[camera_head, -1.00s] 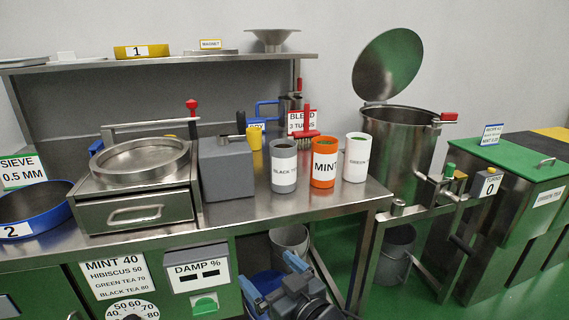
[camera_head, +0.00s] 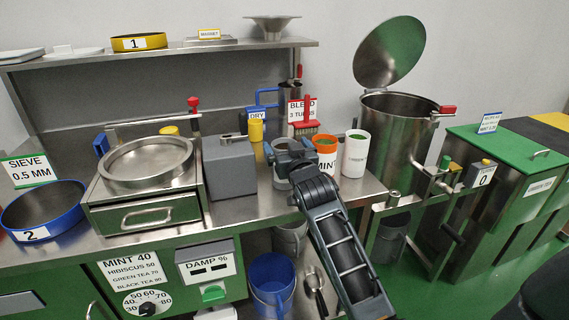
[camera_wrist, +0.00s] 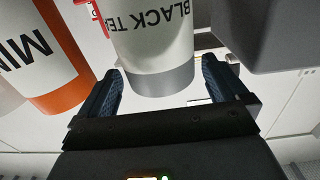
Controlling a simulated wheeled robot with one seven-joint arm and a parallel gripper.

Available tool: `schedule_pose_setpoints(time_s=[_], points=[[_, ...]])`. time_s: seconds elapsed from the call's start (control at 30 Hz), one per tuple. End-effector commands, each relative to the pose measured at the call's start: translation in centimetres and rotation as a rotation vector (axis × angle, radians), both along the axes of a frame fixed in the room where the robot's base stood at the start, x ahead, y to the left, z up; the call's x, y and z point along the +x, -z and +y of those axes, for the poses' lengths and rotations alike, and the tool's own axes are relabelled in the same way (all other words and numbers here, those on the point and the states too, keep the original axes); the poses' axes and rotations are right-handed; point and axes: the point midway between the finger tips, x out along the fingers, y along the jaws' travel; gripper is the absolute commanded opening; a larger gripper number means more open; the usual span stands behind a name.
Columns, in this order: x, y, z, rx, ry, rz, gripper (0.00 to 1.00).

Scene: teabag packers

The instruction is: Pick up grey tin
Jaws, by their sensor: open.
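The grey tin (camera_wrist: 162,81) carries a white BLACK TEA label and fills the upper middle of the wrist view, appearing upside down. My gripper (camera_wrist: 163,84) is open, with one blue-padded finger at each side of the tin's lower part. I cannot tell whether the fingers touch it. In the head view my gripper (camera_head: 290,152) is at the tin's place on the bench, and it hides most of the tin.
The orange MINT tin (camera_head: 326,144) stands close on the right, with a white tin (camera_head: 355,154) beyond it. A grey box (camera_head: 229,168) stands close on the left. The steel drum (camera_head: 396,140) stands further right.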

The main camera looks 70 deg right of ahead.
Motion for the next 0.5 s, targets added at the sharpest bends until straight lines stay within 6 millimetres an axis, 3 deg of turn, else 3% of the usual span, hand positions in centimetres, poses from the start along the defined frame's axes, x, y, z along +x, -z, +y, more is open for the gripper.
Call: schedule_pose_setpoints(time_s=[0.2,0.5], points=[[2.0,0.0,-2.3,-0.001,0.000,0.001,1.00],[2.4,0.1,-2.8,-0.001,-0.001,-0.001,1.00]])
